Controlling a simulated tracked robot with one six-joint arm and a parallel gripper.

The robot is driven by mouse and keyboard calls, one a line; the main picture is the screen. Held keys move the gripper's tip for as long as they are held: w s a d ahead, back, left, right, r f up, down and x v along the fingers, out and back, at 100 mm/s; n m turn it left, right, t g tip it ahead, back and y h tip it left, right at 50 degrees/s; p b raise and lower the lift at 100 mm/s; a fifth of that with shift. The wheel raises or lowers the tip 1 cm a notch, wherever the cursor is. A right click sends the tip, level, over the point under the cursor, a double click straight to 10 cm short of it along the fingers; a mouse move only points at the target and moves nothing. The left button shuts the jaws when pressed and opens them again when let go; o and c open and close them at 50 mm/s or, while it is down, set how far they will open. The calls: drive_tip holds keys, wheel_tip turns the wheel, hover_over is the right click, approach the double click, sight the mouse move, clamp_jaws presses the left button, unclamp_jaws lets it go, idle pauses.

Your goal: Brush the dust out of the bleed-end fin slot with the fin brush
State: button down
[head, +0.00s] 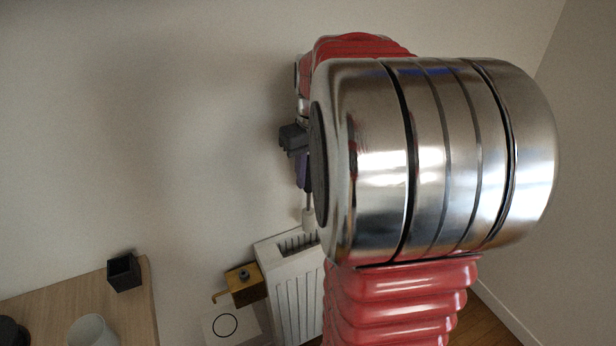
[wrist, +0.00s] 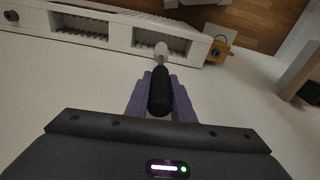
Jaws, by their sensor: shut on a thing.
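My gripper (head: 303,170) is shut on the fin brush. Its purple fingers hold the black handle (wrist: 160,92) in the wrist view. The brush's pale head (head: 308,217) points down, just above the top of the white radiator (head: 272,249), partly hidden by my arm. In the wrist view, the brush head (wrist: 161,50) overlaps the edge of the right fin slot (wrist: 172,40); I cannot tell whether it touches. A left fin slot (wrist: 80,25) lies farther along the radiator's top. I cannot make out any dust.
A brass fitting (head: 246,284) with a dark knob is at the radiator's near end. A plain wall stands behind. My arm hides much of the radiator.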

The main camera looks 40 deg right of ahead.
sight(308, 163)
drive_tip(key=shift+r, duration=1.6)
